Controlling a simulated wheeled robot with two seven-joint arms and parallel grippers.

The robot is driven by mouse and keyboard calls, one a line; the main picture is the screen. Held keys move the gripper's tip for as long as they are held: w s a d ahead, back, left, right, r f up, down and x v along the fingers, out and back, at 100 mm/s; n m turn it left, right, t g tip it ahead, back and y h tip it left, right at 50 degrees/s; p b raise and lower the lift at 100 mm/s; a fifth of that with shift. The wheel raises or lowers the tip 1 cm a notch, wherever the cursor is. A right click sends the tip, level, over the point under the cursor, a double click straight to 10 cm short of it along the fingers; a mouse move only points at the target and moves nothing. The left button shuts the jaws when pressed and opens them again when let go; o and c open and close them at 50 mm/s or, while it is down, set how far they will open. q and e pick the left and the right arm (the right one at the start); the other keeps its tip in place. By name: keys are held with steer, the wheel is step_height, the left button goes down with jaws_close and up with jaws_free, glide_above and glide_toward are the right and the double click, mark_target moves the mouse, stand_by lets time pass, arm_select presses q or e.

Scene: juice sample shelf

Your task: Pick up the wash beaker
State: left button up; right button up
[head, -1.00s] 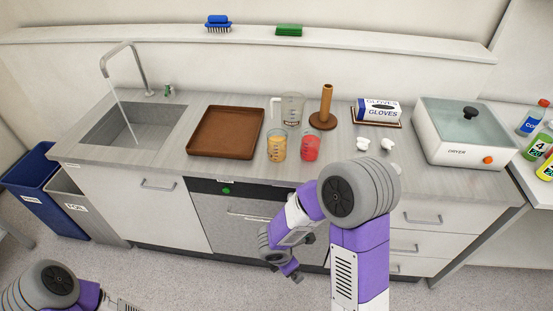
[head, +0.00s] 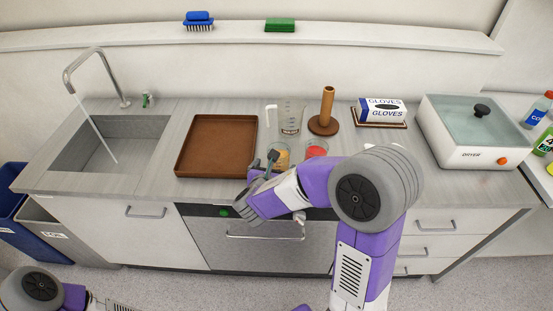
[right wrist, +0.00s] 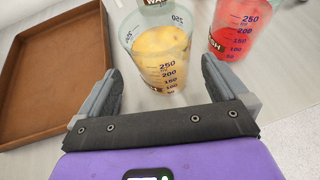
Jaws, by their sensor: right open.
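A clear beaker with orange-yellow contents (head: 281,158) stands on the counter, partly hidden by my right gripper in the head view. In the right wrist view this yellow beaker (right wrist: 160,50) stands upright just beyond the open fingers of my right gripper (right wrist: 160,72), roughly centred between them. A beaker with red contents (right wrist: 238,28) stands to its right; its dark label, partly cut off, ends in "SH".
A brown tray (head: 183,150) lies left of the beakers, near the sink (head: 112,143).

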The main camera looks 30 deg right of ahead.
steer(key=b+x, duration=0.1)
steer(key=x, duration=0.3)
steer(key=shift+d+f, duration=0.3)
steer(key=shift+d, duration=0.05)
steer(key=shift+w, duration=0.1)
steer(key=c, duration=1.2)
